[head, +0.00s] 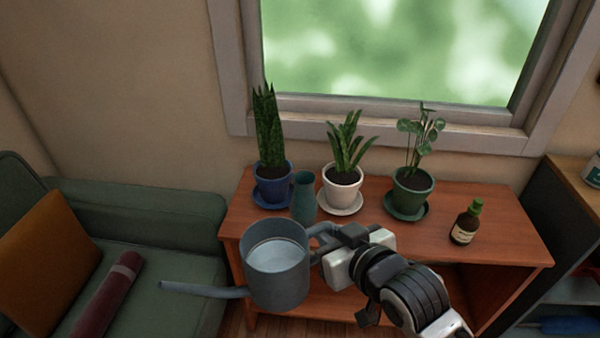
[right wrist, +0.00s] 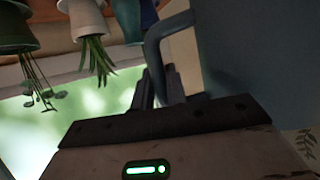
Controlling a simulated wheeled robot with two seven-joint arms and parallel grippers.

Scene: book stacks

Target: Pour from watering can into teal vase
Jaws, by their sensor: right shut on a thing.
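The blue-grey watering can (head: 275,270) hangs upright in front of the wooden table, its long spout pointing left and grey water showing inside. My right gripper (head: 326,247) is shut on the can's handle at its right side. In the right wrist view the can's body (right wrist: 255,65) fills the right, and the gripper fingers (right wrist: 160,88) close around the handle. The teal vase (head: 304,198) stands upright on the table, just behind the can, between the blue pot and the white pot. The can's spout is well left of the vase. My left gripper is out of view.
A blue pot (head: 273,191), a white pot (head: 342,190) and a green pot (head: 413,196), each with a plant, stand along the table (head: 500,245). A brown bottle (head: 465,226) stands at right. A green sofa (head: 170,240) is at left, below the spout.

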